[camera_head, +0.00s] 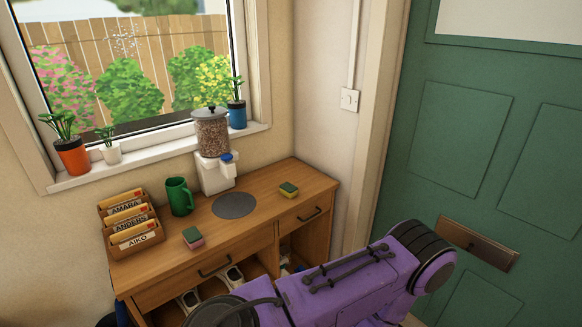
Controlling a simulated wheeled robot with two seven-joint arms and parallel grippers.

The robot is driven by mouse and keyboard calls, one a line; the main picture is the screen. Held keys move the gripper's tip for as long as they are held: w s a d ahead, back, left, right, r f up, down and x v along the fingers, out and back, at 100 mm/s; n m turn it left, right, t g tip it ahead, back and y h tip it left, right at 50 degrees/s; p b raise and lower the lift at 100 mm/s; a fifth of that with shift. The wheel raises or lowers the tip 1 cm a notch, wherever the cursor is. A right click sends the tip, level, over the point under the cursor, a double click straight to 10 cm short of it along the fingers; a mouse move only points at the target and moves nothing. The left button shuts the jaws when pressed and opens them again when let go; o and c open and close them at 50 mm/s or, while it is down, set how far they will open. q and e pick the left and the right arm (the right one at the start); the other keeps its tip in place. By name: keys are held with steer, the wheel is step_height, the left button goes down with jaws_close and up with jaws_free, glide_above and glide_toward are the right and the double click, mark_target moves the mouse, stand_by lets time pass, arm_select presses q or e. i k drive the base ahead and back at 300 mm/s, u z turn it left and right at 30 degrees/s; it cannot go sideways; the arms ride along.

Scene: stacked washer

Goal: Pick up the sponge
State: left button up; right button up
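Two sponges lie on the wooden cabinet top. One sponge (193,238), pink with a green side, lies near the front edge at the left. The other sponge (288,189), yellow with a green top, lies toward the right end, above a drawer. Both are uncovered, and nothing touches them from above. Neither of my grippers shows in the head view. A purple arm part of mine crosses the lower right, in front of the cabinet, and hides part of its front.
The cabinet top (160,264) also holds a letter rack (130,222), a green mug (179,196), a grey round mat (235,205) and a dispenser (213,150). Potted plants stand on the windowsill (160,150). A green door (455,130) is at the right. Bare wood surrounds the right sponge.

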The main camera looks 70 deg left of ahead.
mark_target(289, 190)
steer(key=u, duration=0.8)
steer(key=i, duration=1.2)
steer(key=u, duration=1.15)
